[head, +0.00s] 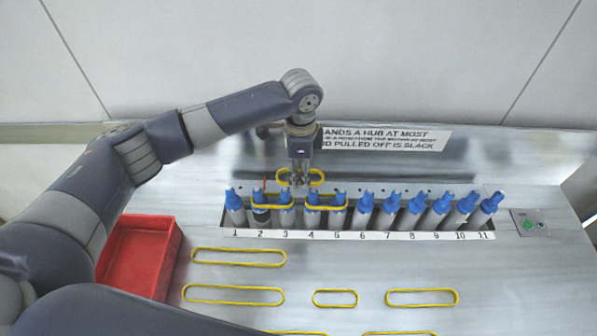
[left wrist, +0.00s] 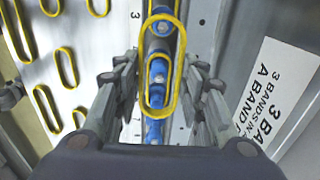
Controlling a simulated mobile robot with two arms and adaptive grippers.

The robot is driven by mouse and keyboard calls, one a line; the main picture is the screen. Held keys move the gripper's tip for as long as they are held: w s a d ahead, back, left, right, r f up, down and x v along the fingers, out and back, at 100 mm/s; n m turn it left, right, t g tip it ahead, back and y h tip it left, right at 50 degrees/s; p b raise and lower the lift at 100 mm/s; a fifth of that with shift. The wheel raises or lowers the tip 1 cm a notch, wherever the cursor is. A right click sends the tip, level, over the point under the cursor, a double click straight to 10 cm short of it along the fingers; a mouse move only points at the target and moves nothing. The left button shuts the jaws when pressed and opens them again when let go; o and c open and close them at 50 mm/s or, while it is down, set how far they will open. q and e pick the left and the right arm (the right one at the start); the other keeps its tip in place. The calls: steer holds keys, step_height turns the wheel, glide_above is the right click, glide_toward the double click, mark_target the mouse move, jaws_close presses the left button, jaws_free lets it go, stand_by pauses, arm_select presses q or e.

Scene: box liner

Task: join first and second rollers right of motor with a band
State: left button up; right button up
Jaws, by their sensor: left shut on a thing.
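The rollers (head: 389,214) stand in a numbered row, 1 to 11, with blue tops and grey bodies. One yellow band (head: 270,208) spans numbers 2 and 3, and another (head: 324,208) spans 4 and 5. My left gripper (head: 300,180) is above and behind numbers 3 and 4, shut on a yellow band (head: 317,176). The held band (left wrist: 151,25) appears over several blue tops in the left wrist view. Its exact height above them is unclear. My right gripper is not in view.
Loose yellow bands (head: 238,257) lie on the grey panel in front of the row. A red bin (head: 167,256) stands at the left. A printed sign (head: 385,138) lies behind the row. A green button (head: 528,225) is at the right.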

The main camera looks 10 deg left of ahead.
arm_select(q)
step_height(320, 180, down, 6)
steer(key=b, duration=0.4)
steer(key=shift+a+b, duration=0.1)
steer(key=shift+b, duration=0.3)
step_height(320, 180, down, 3)
steer(key=shift+r+b, duration=0.1)
steer(key=shift+b, duration=0.2)
steer(key=o, duration=0.9)
